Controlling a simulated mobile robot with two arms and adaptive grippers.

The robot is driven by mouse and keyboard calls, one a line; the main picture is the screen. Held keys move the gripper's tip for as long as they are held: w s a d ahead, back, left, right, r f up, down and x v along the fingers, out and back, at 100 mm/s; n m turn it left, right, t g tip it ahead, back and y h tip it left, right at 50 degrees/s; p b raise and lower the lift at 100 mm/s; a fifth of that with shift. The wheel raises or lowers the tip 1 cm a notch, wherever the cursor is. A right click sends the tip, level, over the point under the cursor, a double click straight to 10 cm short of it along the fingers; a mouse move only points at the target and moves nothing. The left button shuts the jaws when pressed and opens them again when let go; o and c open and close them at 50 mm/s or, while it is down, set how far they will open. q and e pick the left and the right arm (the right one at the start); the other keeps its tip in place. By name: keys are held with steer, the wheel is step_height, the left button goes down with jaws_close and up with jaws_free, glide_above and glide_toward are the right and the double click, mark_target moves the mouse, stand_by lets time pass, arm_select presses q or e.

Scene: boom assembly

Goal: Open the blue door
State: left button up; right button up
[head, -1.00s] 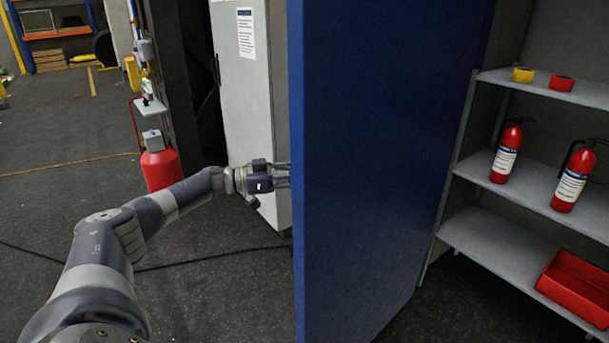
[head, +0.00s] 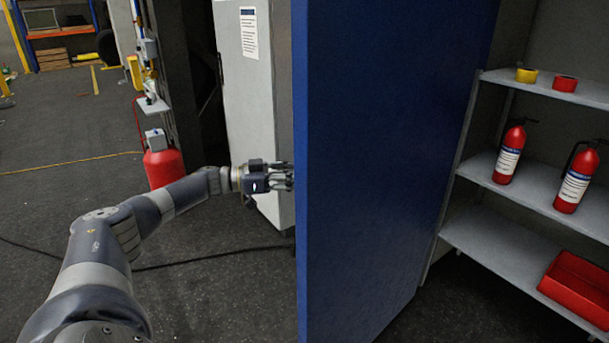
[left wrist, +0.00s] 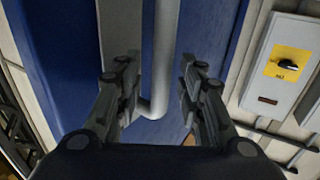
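The blue door (head: 385,170) stands swung open in the head view, its broad inner face toward me and its edge upright at the middle. The cabinet interior shows to its right. My left gripper (head: 288,176) is beside the door's left edge, its fingertips partly hidden. In the left wrist view, a grey bar handle (left wrist: 165,40) runs upright on the blue door (left wrist: 75,60) and bends in at its lower end. The fingers of my left gripper (left wrist: 160,68) are apart, one on either side of the bar, with gaps visible. My right gripper is not in view.
Grey shelves (head: 500,235) hold two red extinguishers (head: 510,155), tape rolls (head: 545,80) and a red bin (head: 578,285). A red tank (head: 162,168) and a light grey cabinet (head: 240,100) stand behind my left arm. Cables cross the floor. A grey switch box (left wrist: 285,70) is right of the door.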

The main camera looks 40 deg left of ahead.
arm_select(q)
steer(key=v, duration=1.1)
steer(key=shift+s+a, duration=0.2)
steer(key=shift+s, duration=0.05)
